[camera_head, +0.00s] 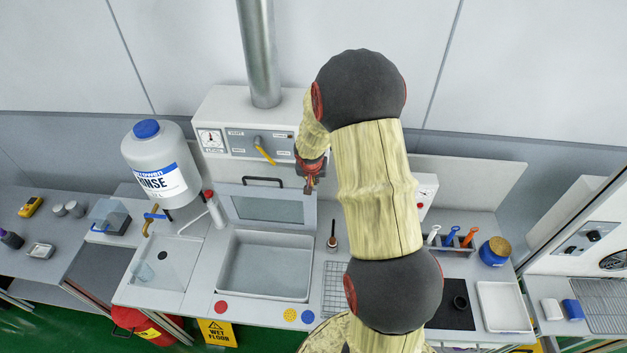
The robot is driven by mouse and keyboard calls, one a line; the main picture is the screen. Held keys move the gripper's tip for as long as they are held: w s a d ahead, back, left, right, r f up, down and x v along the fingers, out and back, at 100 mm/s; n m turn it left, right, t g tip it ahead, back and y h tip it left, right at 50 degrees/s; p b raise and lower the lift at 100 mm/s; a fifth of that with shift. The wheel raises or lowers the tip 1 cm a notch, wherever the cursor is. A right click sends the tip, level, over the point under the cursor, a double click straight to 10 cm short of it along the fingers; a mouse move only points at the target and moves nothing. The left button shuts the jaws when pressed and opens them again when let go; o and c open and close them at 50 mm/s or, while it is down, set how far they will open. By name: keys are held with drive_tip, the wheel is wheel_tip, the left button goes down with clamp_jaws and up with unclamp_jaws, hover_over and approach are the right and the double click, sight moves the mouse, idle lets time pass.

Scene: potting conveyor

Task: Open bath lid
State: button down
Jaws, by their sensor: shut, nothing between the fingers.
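The bath (263,265) is a pale rectangular basin set into the bench, and its inside is in plain view. Its lid (267,208), a grey framed panel with a window, stands raised at the back of the bath. A dark bar handle (262,179) is at the lid's upper edge. My gripper (309,186) is shut and empty, just right of the lid's upper right corner and apart from the handle. Whether it touches the lid's edge I cannot tell. My arm hides part of the bench right of the bath.
A control box (226,107) with a gauge and yellow lever stands behind the lid, under a metal duct (258,50). A rinse jug (160,165) is at the left above a small sink. A dark-handled brush (332,238) and wire rack (335,289) are right of the bath.

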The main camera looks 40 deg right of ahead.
sight(313, 194)
drive_tip(key=shift+s+a+f+b, duration=0.2)
drive_tip(key=shift+s+a+b, duration=0.2)
drive_tip(key=shift+b, duration=0.55)
drive_tip(key=s+a+b, duration=0.2)
drive_tip(key=b, duration=0.1)
drive_tip(key=shift+a+f, duration=0.1)
drive_tip(key=shift+f, duration=0.05)
drive_tip(key=shift+s+a+b, duration=0.45)
drive_tip(key=shift+s+b, duration=0.1)
drive_tip(key=shift+b, duration=0.05)
